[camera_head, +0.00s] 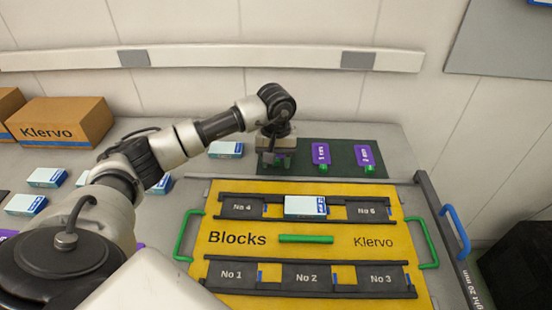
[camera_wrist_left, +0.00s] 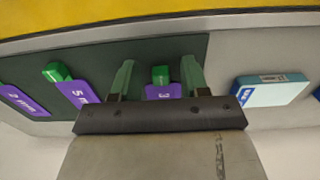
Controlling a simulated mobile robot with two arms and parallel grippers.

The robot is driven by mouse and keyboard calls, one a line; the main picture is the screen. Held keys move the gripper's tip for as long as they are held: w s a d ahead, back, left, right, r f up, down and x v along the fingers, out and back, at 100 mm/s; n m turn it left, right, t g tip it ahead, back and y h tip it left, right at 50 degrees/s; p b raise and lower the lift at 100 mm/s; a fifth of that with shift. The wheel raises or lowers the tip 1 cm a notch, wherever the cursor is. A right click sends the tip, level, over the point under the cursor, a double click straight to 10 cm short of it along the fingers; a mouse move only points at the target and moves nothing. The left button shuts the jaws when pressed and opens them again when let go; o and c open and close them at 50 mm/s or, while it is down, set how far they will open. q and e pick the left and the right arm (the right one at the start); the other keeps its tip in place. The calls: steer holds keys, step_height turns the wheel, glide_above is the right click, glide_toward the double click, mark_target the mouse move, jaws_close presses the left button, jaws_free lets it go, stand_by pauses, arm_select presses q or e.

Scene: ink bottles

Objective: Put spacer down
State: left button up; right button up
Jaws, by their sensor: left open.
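My left gripper (camera_head: 274,156) is over the left part of the dark green mat (camera_head: 345,147) at the back of the table. In the left wrist view the gripper's two green fingers (camera_wrist_left: 157,76) are spread apart. A purple spacer (camera_wrist_left: 163,91) with a green tab lies on the mat between them, with a gap visible on each side. In the head view the arm mostly hides this spacer. Two more purple spacers with green tabs, one (camera_head: 320,153) in the middle and one (camera_head: 364,155) at the right, lie on the mat. My right gripper is not in view.
A yellow Blocks tray (camera_head: 345,240) with green handles lies in front of the mat. A white-blue box (camera_head: 305,206) sits in its upper middle slot. Another box (camera_head: 226,149) is left of the mat. Klervo cartons (camera_head: 62,122) and several small boxes are farther left.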

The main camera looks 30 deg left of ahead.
arm_select(q)
steer(key=shift+r+p, duration=0.35)
step_height(320, 180, up, 12)
steer(key=b, duration=0.1)
steer(key=shift+w+f, duration=0.1)
steer(key=shift+f, duration=0.05)
stand_by(0.4)
